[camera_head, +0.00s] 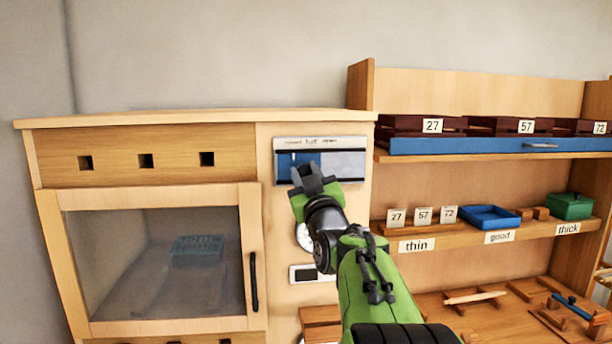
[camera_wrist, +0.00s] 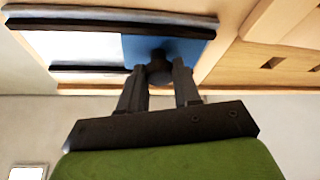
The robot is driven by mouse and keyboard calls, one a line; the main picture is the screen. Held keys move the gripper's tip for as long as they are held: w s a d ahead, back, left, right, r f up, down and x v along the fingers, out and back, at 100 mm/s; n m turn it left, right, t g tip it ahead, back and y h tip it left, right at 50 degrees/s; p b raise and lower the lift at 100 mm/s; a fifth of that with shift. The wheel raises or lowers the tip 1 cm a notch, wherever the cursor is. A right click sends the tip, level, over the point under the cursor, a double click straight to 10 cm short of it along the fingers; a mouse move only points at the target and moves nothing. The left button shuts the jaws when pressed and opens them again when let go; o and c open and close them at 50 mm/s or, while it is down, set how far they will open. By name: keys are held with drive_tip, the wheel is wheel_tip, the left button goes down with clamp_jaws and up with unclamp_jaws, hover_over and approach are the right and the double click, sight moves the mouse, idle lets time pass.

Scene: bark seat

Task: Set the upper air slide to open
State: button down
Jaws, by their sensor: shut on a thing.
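The upper air slide is a blue plate (camera_head: 288,163) between two dark rails, near the left end of a pale panel (camera_head: 345,164) high on the cabinet front. Small lettering runs above it, too small to read surely. The plate also shows in the wrist view (camera_wrist: 190,48), at the right end of its rails, with a dark round knob (camera_wrist: 159,68) on it. My gripper (camera_head: 313,177) is at the panel, over the plate's lower part. In the wrist view my gripper (camera_wrist: 160,76) has its two fingers closed on either side of the knob. The head view hides the knob.
Left of the panel is a glazed door (camera_head: 165,262) with a black handle (camera_head: 253,282), under a board with square holes (camera_head: 146,161). A round dial is partly hidden behind my arm. Shelves with trays and a blue drawer (camera_head: 480,145) stand to the right.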

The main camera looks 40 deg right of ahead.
drive_tip(key=s+d+b, duration=0.1)
drive_tip(key=d, duration=0.1)
drive_tip(key=s+d+b, duration=0.1)
drive_tip(key=s+d, duration=0.1)
drive_tip(key=s+d+b, duration=0.1)
drive_tip(key=d, duration=0.2)
drive_tip(key=shift+s, duration=0.4)
drive_tip(key=shift+w+a, duration=0.1)
drive_tip(key=shift+a, duration=0.05)
drive_tip(key=c, duration=0.8)
unclamp_jaws()
drive_tip(key=shift+s, duration=0.2)
drive_tip(key=shift+w, duration=0.1)
drive_tip(key=shift+f+b, duration=0.1)
drive_tip(key=shift+b, duration=0.2)
drive_tip(key=b+v, duration=0.7)
drive_tip(key=v, duration=0.8)
drive_tip(key=shift+s+a, duration=0.1)
drive_tip(key=shift+s, duration=0.25)
